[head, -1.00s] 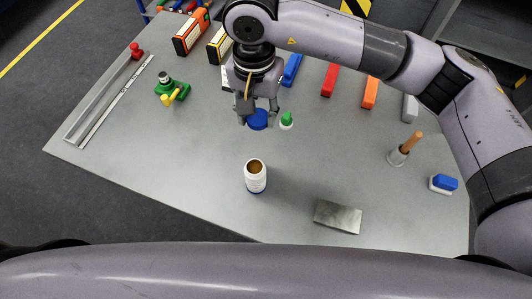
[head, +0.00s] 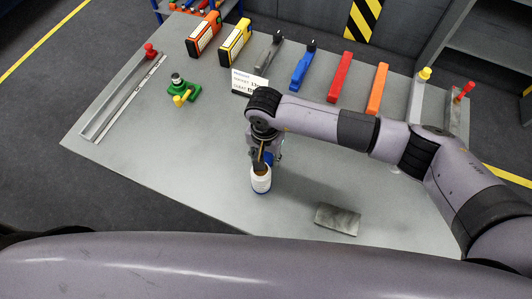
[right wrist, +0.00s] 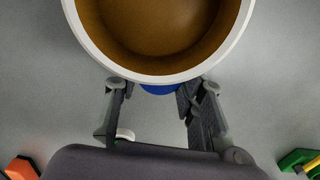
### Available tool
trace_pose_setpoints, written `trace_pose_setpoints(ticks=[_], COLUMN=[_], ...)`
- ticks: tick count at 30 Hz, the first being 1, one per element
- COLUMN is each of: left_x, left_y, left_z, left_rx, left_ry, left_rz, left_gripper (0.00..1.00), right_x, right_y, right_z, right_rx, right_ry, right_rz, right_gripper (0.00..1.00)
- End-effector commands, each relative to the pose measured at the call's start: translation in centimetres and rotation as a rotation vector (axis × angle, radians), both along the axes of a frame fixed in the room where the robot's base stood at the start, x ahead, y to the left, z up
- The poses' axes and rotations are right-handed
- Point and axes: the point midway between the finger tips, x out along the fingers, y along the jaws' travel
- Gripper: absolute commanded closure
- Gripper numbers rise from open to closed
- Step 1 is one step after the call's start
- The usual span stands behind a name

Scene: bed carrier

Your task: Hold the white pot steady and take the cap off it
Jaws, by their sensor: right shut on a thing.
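In the right wrist view the white rim (right wrist: 160,76) fills the top and hides my fingertips. My right gripper (head: 264,157) points down at the pot's far side. It is shut on the blue cap (head: 268,158), which is apart from the pot's mouth and mostly hidden. A bit of blue cap (right wrist: 160,89) shows between the fingers below the rim. My left gripper is not in view.
A metal block (head: 338,219) lies right of the pot. Coloured bars and boxes line the back edge. The table left of the pot is clear.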

Motion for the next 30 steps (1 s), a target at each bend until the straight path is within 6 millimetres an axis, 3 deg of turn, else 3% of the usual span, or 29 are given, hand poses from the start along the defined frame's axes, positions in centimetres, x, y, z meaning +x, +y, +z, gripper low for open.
trace_pose_setpoints(ticks=[12, 13, 21, 30], left_x=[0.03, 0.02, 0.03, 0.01], left_y=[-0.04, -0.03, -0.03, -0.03], left_z=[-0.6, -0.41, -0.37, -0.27], left_rx=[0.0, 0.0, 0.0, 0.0], left_ry=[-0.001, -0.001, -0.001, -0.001], left_rz=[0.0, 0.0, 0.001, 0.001], left_gripper=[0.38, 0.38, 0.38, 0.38], right_x=[0.03, 0.04, 0.02, 0.02], right_y=[-0.03, -0.02, -0.03, -0.03], right_z=[-0.58, -0.4, -0.36, -0.27], right_rx=[0.0, 0.0, 0.0, 0.0], right_ry=[-0.001, -0.001, 0.0, 0.0], right_rz=[0.001, 0.0, 0.0, 0.0], right_gripper=[0.97, 0.61, 0.43, 0.43])
